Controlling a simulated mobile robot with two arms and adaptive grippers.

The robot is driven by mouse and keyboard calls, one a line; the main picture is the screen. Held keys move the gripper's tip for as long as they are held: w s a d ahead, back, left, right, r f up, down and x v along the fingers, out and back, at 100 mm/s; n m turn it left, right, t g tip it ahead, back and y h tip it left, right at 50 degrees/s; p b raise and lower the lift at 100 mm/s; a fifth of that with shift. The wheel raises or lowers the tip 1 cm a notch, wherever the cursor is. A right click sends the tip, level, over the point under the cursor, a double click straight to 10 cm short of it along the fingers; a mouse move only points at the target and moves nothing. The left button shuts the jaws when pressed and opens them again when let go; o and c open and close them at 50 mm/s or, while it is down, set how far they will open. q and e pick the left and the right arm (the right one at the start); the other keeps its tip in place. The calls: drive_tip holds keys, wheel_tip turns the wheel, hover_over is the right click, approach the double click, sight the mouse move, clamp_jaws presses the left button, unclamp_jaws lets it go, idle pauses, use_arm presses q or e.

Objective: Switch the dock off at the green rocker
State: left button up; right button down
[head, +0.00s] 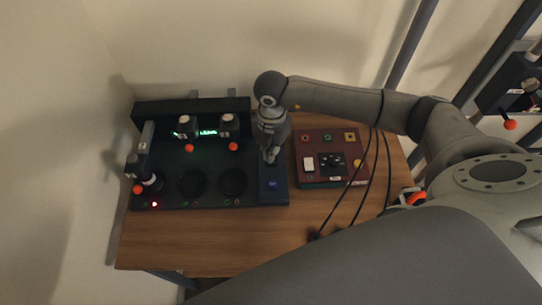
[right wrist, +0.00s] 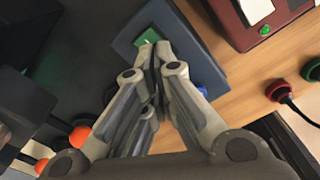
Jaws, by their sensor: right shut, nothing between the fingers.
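The dock (head: 215,165) is a dark unit at the back left of the table, with a lit green readout (head: 208,133) and a red light (head: 154,204) glowing at its front left. A blue panel (head: 272,196) forms its right end. The green rocker (right wrist: 147,38) shows on this panel in the right wrist view; in the head view my gripper hides it. My right gripper (head: 270,157) points down over the panel, shut and empty. Its fingertips (right wrist: 154,52) are right by the rocker; I cannot tell whether they touch it. My left gripper is not in view.
A blue button (head: 272,184) sits on the same panel, nearer the front. A dark red box (head: 332,181) with a white switch stands just right. Levers with orange knobs (head: 189,148) stand on the dock. Black cables hang at the right. The front table strip (head: 210,240) is clear.

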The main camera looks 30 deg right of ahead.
drive_tip(key=shift+f+b, duration=1.2)
drive_tip(key=shift+f, duration=0.25)
idle(0.9)
drive_tip(key=shift+r, duration=0.15)
drive_tip(key=shift+r+p, duration=0.85)
drive_tip(key=shift+r, duration=0.05)
drive_tip(key=shift+r+p, duration=1.7)
drive_tip(key=shift+r, duration=0.8)
